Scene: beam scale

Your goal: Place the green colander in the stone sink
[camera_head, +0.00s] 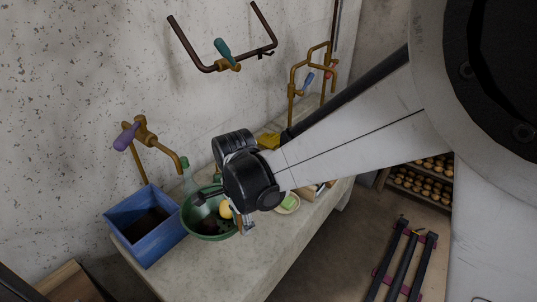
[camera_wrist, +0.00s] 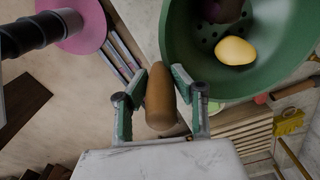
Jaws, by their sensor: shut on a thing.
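The green colander (camera_head: 203,229) stands on the pale stone slab near the blue crate. A yellow round thing and dark things lie in it. In the wrist view the colander (camera_wrist: 262,82) fills the upper right, with its holes, a yellow thing (camera_wrist: 235,51) and a dark purple thing inside. My gripper (camera_wrist: 160,88) is shut on a brown elongated thing (camera_wrist: 160,100), beside the colander's rim; I cannot tell what this thing is. In the head view my gripper (camera_head: 246,226) is partly hidden by my wrist. I cannot clearly make out a sink basin; the stone slab (camera_head: 262,262) runs along the wall.
A blue crate (camera_head: 133,236) with dark contents stands left of the colander. A brass tap (camera_head: 146,135) rises above the crate. More taps (camera_head: 300,80) are at the back right. The slab's front part is bare.

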